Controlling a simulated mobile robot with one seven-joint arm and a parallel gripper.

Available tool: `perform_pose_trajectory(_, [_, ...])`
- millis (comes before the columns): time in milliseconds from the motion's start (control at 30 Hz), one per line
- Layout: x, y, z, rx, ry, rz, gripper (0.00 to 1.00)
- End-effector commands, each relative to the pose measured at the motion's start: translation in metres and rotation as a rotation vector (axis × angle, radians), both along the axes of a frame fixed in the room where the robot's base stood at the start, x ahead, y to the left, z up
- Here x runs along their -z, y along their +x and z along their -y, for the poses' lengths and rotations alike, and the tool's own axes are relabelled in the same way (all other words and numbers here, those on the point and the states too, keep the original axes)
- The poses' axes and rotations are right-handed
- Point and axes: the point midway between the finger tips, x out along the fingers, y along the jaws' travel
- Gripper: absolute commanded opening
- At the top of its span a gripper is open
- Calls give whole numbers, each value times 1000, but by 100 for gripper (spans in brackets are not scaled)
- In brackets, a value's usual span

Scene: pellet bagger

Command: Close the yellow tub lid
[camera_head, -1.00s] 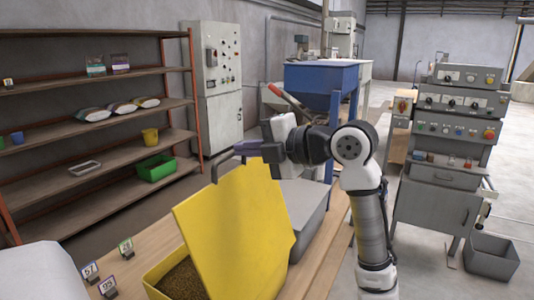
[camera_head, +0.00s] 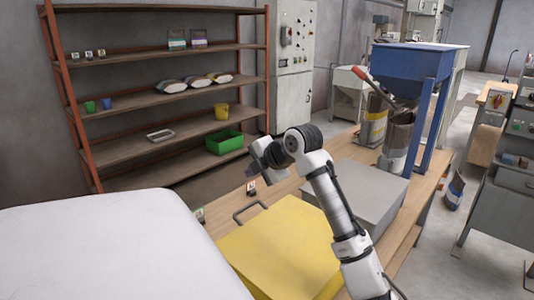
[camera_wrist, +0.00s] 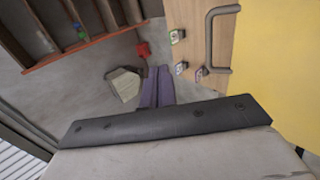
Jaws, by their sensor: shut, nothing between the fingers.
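The yellow tub lid (camera_head: 285,250) lies flat over its tub in the head view, with its grey handle (camera_head: 248,211) on the far left edge. The tub's pellets are hidden under the lid. The lid (camera_wrist: 285,60) and its handle (camera_wrist: 216,42) also show at the right of the wrist view. My gripper (camera_head: 256,172) is above and beyond the handle, apart from the lid.
A large white rounded object (camera_head: 100,245) fills the lower left. A grey lidded box (camera_head: 362,195) stands right of the tub on the wooden bench (camera_head: 415,195). A blue hopper (camera_head: 415,70) is behind it. Small number tags (camera_wrist: 178,36) stand near the handle. Shelves (camera_head: 165,92) stand behind.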

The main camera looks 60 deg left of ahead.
Motion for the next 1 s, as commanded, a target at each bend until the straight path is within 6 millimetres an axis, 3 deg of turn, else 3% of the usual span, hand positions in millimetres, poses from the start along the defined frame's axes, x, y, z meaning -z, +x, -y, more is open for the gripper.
perform_pose_trajectory(100, [33, -3, -12, -1, -1, -5, 0])
perform_pose_trajectory(400, [82, -7, -28, 0, -59, 15, 0])
perform_pose_trajectory(633, [100, -7, -31, 0, -117, 28, 0])
perform_pose_trajectory(1000, [104, -7, -31, 0, -129, 31, 0])
